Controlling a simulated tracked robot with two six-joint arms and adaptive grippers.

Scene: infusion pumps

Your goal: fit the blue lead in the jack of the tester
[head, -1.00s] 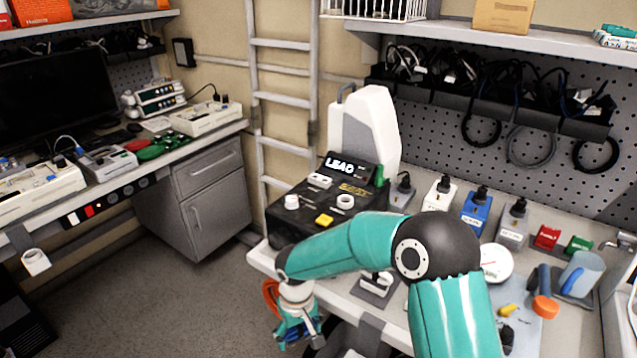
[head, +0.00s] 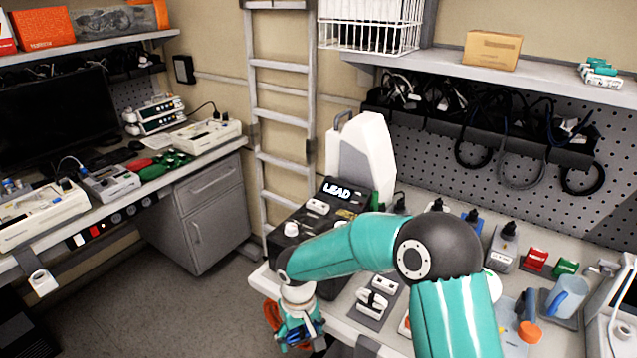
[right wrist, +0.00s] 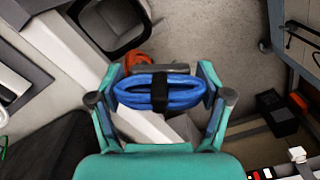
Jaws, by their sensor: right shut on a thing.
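The blue lead (right wrist: 180,98) is a coiled blue cable with a black strap round its middle. My right gripper (right wrist: 160,76) is shut on it, with one finger at each end of the coil. In the head view my right gripper (head: 300,338) hangs low beside the front edge of the bench, over the floor. The tester (head: 348,196) is the black box marked LEAD on the bench, up and to the right of the gripper. My right arm covers part of it, and I cannot make out its jack. My left gripper is not in view.
A white upright case (head: 362,160) stands behind the tester. Adapters and small coloured blocks (head: 536,259) line the bench to the right. An orange coil (head: 271,313) shows beside the gripper. The floor (head: 190,310) to the left is open.

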